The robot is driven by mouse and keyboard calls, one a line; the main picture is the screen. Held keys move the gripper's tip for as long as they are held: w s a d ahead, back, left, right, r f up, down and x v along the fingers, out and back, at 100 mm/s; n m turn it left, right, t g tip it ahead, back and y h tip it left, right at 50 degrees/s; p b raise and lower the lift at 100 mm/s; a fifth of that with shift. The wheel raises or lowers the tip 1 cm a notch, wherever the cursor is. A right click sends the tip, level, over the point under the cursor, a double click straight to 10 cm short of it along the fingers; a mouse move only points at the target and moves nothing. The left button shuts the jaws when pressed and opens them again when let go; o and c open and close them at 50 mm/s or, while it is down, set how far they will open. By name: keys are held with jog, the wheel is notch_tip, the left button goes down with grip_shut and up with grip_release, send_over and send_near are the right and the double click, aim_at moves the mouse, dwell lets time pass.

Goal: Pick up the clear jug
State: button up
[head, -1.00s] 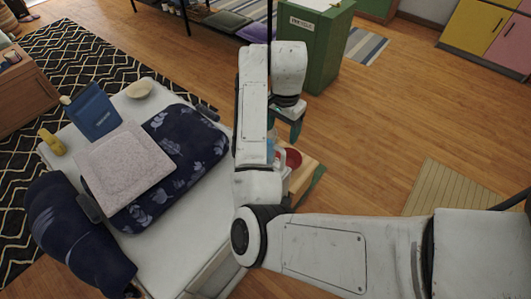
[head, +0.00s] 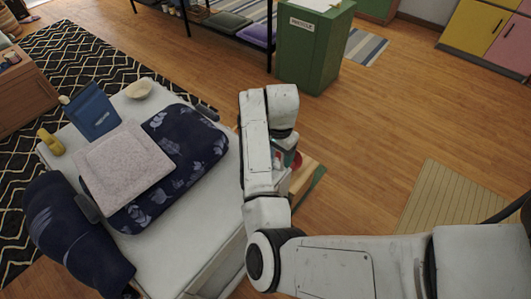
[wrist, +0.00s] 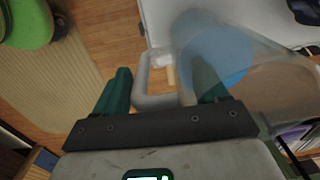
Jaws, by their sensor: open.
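The clear jug (wrist: 235,55) is see-through and fills the right of the wrist view, with a blue area showing in it. Its pale handle (wrist: 145,85) lies between the two green fingers of my gripper (wrist: 162,90). The gripper is open. The left finger is apart from the handle; the right finger shows through or against the jug's clear wall, and I cannot tell which side of the wall it is on. In the head view my gripper (head: 286,144) is partly hidden by my wrist, and the jug is mostly hidden behind my arm.
A small wooden table (head: 312,180) with a red item (head: 297,160) stands beside the sectional (head: 170,240). Cushions, a blue bag (head: 93,112) and a bowl (head: 138,89) lie on the sectional. A green cabinet (head: 310,50) stands behind. Floor to the right is clear.

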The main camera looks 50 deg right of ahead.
grip_shut()
dwell(0.6)
